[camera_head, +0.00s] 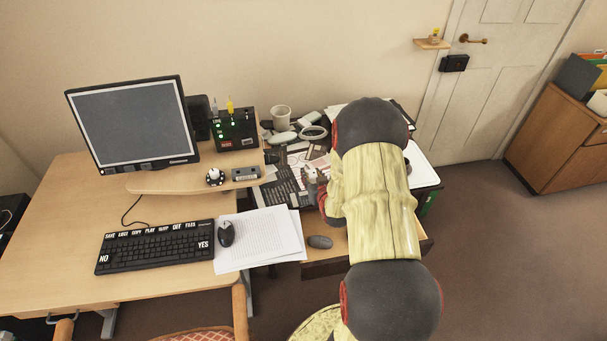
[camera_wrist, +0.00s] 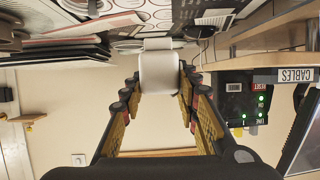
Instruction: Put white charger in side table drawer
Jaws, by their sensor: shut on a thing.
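My gripper (camera_wrist: 160,82) is shut on the white charger (camera_wrist: 158,66), a pale block between its two fingers in the wrist view. In the head view my gripper (camera_head: 319,186) is over the cluttered side table, partly hidden by my arm. The charger there is small and hard to make out. The side table (camera_head: 340,232) stands right of the desk. Its light wooden front part, with a dark front edge, juts out below my gripper; my arm hides much of it, and I cannot tell whether this is an open drawer.
A grey mouse (camera_head: 320,242) lies on that wooden part. Papers, a white cup (camera_head: 281,118) and a tape roll (camera_head: 313,133) crowd the table's back. The desk at left holds a monitor (camera_head: 133,122), keyboard (camera_head: 155,245) and black box with green lights (camera_head: 235,130).

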